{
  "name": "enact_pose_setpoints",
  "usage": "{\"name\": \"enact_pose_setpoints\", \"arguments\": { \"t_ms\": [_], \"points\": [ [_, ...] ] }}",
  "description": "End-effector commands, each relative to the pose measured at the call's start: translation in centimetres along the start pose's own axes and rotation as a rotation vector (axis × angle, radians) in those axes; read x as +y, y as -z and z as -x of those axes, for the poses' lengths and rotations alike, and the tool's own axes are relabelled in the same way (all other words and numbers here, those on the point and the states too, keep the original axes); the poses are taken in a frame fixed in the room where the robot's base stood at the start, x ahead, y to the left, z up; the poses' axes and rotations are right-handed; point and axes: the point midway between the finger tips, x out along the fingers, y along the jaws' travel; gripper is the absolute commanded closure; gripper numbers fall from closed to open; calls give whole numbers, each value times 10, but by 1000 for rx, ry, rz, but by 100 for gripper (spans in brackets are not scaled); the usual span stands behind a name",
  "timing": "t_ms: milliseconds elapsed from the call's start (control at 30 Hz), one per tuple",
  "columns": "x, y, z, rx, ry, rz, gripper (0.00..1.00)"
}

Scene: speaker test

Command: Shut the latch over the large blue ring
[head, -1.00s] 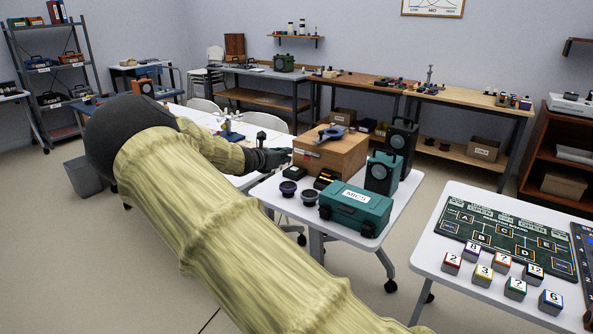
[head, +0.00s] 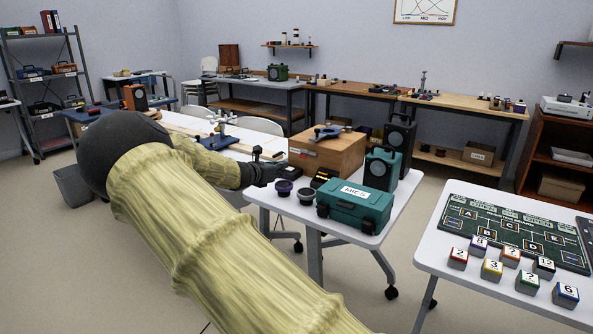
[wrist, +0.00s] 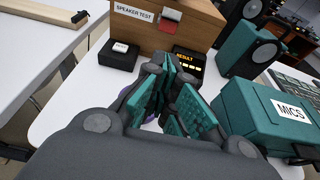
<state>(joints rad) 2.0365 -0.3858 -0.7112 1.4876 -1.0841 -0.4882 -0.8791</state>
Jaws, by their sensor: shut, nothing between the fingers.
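A wooden box (head: 327,153) labelled SPEAKER TEST stands at the back of the small white table; its front also shows in the wrist view (wrist: 150,32). A blue ring-like piece (head: 326,132) lies on its top; I cannot make out a latch on it. A red and metal fitting (wrist: 171,19) is on the box front. My gripper (head: 272,170) is at the table's left side, in front of the box and apart from it. In the wrist view its teal-padded fingers (wrist: 167,98) are together and empty.
Close by on the white table (head: 335,228) are two small round drivers (head: 283,188), a black box (wrist: 120,53), a RESULT display (wrist: 187,66), a teal MICS case (head: 355,208) and teal speakers (head: 381,168). A table with numbered blocks (head: 492,269) stands at right.

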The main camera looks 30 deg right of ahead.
Motion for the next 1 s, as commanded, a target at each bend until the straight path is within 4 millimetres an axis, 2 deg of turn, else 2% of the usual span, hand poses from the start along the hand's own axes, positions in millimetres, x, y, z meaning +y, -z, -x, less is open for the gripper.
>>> {"name": "enact_pose_setpoints", "arguments": {
  "t_ms": [167,333,800,1000],
  "points": [
    [1,0,0,0,-1,0,100],
    [0,1,-11,1,0,0,100],
    [1,1,-78,1,-1,0,100],
    [1,1,-95,1,-1,0,100]
  ]
}}
